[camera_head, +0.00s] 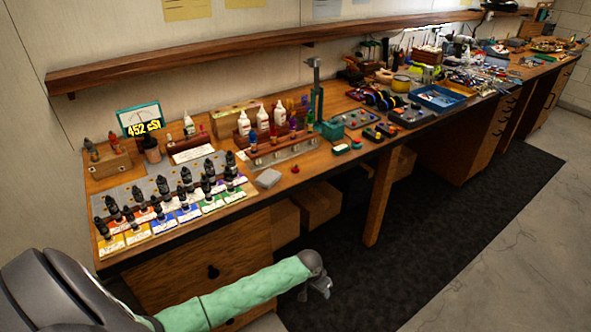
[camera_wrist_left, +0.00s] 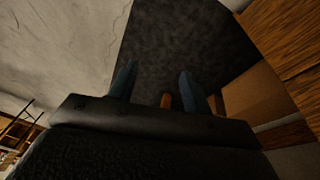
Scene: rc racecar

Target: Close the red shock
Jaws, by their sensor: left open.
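I cannot single out the red shock for sure. A small red piece (camera_head: 295,169) lies on the bench in front of the holder. My left gripper (camera_head: 322,286) hangs below and in front of the bench, away from these parts. In the left wrist view its two bluish fingers (camera_wrist_left: 157,82) are apart, with a small orange thing (camera_wrist_left: 166,101) low between them; I cannot tell what that is. My right gripper is out of view.
Several dark bottles stand on coloured cards (camera_head: 160,224) at the bench's left. A display reading 452 cSt (camera_head: 144,126) stands behind. White bottles (camera_head: 262,118), a green upright tool (camera_head: 316,100) and a blue tray (camera_head: 438,98) are farther along. A dark mat (camera_head: 440,230) covers the floor.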

